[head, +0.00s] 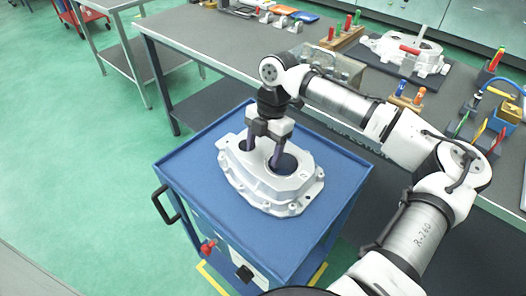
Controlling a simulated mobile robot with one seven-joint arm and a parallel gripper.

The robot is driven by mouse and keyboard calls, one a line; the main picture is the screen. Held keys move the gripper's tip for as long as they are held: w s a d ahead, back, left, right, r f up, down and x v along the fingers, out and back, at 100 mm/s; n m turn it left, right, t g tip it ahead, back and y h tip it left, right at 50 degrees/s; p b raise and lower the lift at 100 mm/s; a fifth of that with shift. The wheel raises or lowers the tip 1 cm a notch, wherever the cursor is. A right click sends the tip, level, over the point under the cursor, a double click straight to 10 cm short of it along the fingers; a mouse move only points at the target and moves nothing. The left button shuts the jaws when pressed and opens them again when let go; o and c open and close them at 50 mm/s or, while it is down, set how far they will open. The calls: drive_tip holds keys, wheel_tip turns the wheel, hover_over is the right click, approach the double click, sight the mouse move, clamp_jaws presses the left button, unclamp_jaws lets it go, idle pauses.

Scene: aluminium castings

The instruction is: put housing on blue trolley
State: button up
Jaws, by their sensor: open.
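A pale aluminium housing (270,185) with two round openings lies flat on the blue top of the blue trolley (222,229). My gripper (263,159) points down just above the housing, over its upper part. Its jaws are open, with one dark finger by the smaller left opening and the other at the larger right opening. I cannot tell whether the fingertips touch the housing. The gripper hides part of the housing's back edge.
A long grey inspection bench (215,45) runs behind the trolley. On it are another casting (405,52), a wooden block with coloured handles (343,38) and tools. A grey side table (112,45) stands at the upper left. Green floor (70,180) is clear at left.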

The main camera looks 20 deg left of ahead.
drive_tip(key=v, duration=1.1)
drive_tip(key=shift+b, duration=0.4)
drive_tip(key=shift+s+f, duration=0.1)
drive_tip(key=shift+f, duration=0.05)
